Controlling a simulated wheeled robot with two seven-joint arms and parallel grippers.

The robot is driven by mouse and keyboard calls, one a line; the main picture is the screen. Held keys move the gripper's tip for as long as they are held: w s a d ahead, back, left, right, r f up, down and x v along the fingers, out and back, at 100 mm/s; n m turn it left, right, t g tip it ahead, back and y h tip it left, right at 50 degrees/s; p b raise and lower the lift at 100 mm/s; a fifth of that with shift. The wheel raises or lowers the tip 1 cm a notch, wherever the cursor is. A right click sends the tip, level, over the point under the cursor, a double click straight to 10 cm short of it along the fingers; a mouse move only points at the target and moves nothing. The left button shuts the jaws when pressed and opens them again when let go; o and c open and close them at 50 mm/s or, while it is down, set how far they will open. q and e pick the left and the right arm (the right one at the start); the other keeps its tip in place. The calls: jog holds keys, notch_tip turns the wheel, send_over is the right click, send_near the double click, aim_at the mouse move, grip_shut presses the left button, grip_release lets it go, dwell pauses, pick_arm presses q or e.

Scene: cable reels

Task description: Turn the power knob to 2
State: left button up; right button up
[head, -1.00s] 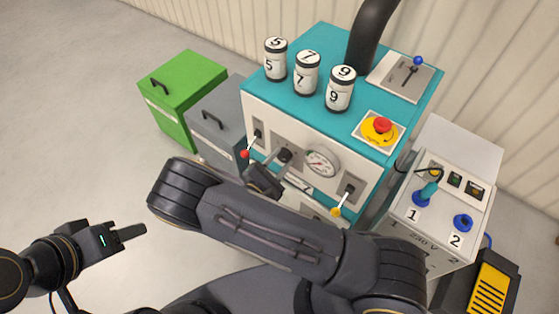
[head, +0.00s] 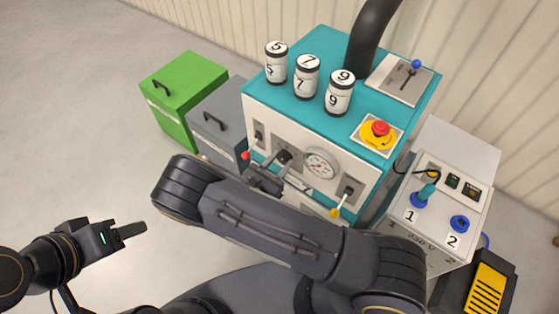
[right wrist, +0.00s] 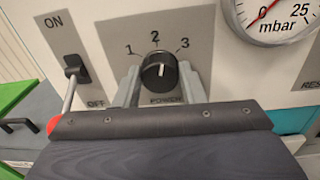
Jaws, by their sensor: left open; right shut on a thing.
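The black power knob (right wrist: 160,72) sits on a grey plate marked 1, 2 and 3 in the right wrist view. Its white line stands nearly upright, towards the 2. The knob (head: 284,157) also shows small on the machine's front in the head view. My right gripper (right wrist: 160,84) has one grey finger on each side of the knob and is shut on it. In the head view my right gripper (head: 274,168) is partly hidden by my arm. My left gripper (head: 132,231) is open and empty over the floor at the left.
The ON/OFF lever (right wrist: 73,82) with a red tip is left of the knob. A mbar gauge (head: 320,163) and a yellow-tipped lever (head: 342,202) are to the right. Numbered cylinders (head: 307,78) and a red emergency button (head: 380,128) are on top.

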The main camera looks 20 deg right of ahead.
jog(key=shift+n, duration=1.3)
jog(key=shift+n+p, duration=0.3)
jog(key=o, duration=1)
jog(key=shift+a, duration=0.1)
jog(key=v, duration=0.7)
jog(key=shift+s+a+p, duration=0.2)
jog(key=shift+a+p, duration=0.05)
jog(key=shift+p, duration=0.15)
